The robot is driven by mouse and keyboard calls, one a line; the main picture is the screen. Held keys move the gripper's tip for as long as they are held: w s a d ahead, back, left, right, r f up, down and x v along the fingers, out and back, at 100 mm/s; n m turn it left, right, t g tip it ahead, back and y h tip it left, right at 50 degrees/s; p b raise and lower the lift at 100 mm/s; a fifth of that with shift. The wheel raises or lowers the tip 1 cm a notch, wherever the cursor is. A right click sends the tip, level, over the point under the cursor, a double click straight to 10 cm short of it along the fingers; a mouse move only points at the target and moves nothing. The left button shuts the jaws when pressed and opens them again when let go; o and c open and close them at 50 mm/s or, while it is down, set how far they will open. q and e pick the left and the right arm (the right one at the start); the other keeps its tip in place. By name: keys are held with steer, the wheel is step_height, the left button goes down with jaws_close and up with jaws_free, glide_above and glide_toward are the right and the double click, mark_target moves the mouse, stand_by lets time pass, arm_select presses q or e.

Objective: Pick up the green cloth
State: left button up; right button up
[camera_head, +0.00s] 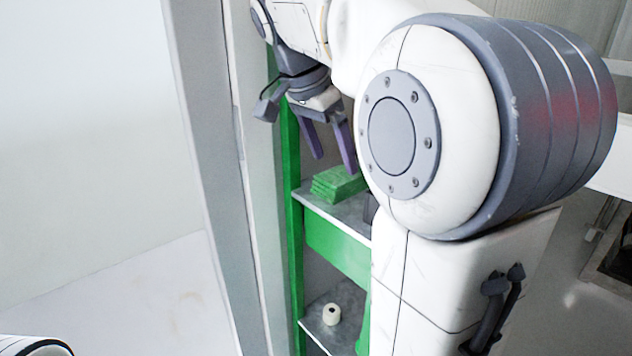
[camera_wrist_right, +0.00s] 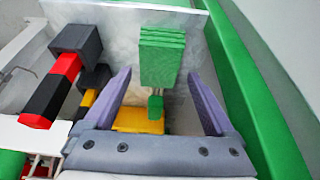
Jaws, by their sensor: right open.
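The green cloth (camera_head: 338,184) is a folded, layered stack on the upper shelf of a green-framed rack in the head view. In the right wrist view the cloth (camera_wrist_right: 162,58) lies on the grey shelf, ahead of the fingertips and roughly between them. My right gripper (camera_head: 333,164) is open and empty, pointing down just above and beside the cloth. In the wrist view its two purple fingers (camera_wrist_right: 160,82) are spread wide and apart from the cloth. My left gripper is not in view.
Red-and-black tools (camera_wrist_right: 58,85) lie left of the cloth in the wrist view. A yellow item (camera_wrist_right: 130,119) and a small green block (camera_wrist_right: 155,107) sit nearer. A green post (camera_wrist_right: 255,90) stands on the right. A white roll (camera_head: 331,314) is on the lower shelf (camera_head: 312,327).

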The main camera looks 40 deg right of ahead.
mark_target(339, 175)
steer(key=b+x, duration=0.1)
steer(key=x, duration=0.3)
steer(key=shift+f, duration=0.25)
steer(key=c, duration=1.1)
steer(key=shift+c, duration=0.2)
steer(key=shift+r, duration=0.1)
steer(key=shift+r, duration=0.5)
steer(key=p+v, duration=0.1)
steer(key=v, duration=0.1)
steer(key=shift+r+p, duration=0.4)
steer(key=s+a+p, duration=0.1)
steer(key=a, duration=1.6)
steer(key=shift+s+p, duration=0.2)
steer(key=shift+p, duration=0.2)
steer(key=shift+a+f, duration=0.1)
steer(key=shift+f, duration=0.05)
